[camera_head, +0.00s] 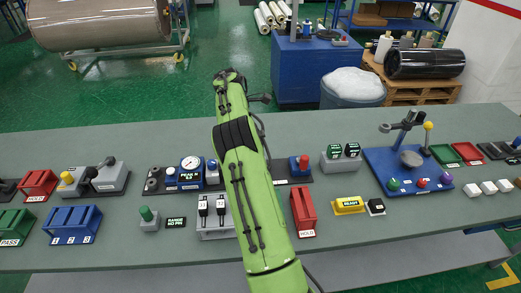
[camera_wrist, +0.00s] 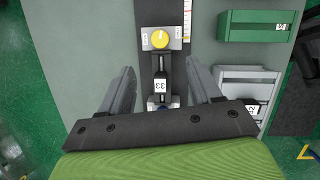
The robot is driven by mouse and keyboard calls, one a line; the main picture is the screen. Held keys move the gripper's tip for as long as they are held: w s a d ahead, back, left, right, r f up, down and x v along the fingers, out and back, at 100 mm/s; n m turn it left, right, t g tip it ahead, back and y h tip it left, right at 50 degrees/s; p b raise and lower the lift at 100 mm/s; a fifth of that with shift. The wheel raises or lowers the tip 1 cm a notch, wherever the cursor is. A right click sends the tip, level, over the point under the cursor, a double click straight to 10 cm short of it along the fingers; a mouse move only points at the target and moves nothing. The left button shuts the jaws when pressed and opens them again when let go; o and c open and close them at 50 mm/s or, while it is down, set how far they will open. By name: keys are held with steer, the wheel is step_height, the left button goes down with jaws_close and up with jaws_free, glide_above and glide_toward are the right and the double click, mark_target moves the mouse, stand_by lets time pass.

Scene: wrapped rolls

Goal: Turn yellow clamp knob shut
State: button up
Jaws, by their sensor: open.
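In the wrist view, a round yellow knob (camera_wrist: 160,40) with a pale pointer mark sits on a small grey clamp block, with white labels on both sides. My gripper (camera_wrist: 160,80) is open and empty, one finger on each side of the slide. The knob lies ahead of the fingertips, apart from them. I cannot tell where this knob lies in that view.
In the wrist view a green box (camera_wrist: 255,28) and a grey rack (camera_wrist: 240,76) stand to the right. In the head view the bench (camera_head: 330,240) holds a red holder (camera_head: 303,212), a blue rack (camera_head: 72,225) and a blue-based stand (camera_head: 385,160). The bench's front strip is clear.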

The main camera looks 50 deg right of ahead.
steer(key=d+f, duration=0.1)
steer(key=f, duration=0.3)
steer(key=d+f+n+b, duration=0.1)
steer(key=f, duration=0.4)
steer(key=s+d+f+n+h, duration=0.1)
steer(key=f, duration=0.3)
steer(key=shift+d+f+g+b, duration=0.25)
steer(key=shift+d+g+b, duration=0.05)
steer(key=shift+c, duration=0.4)
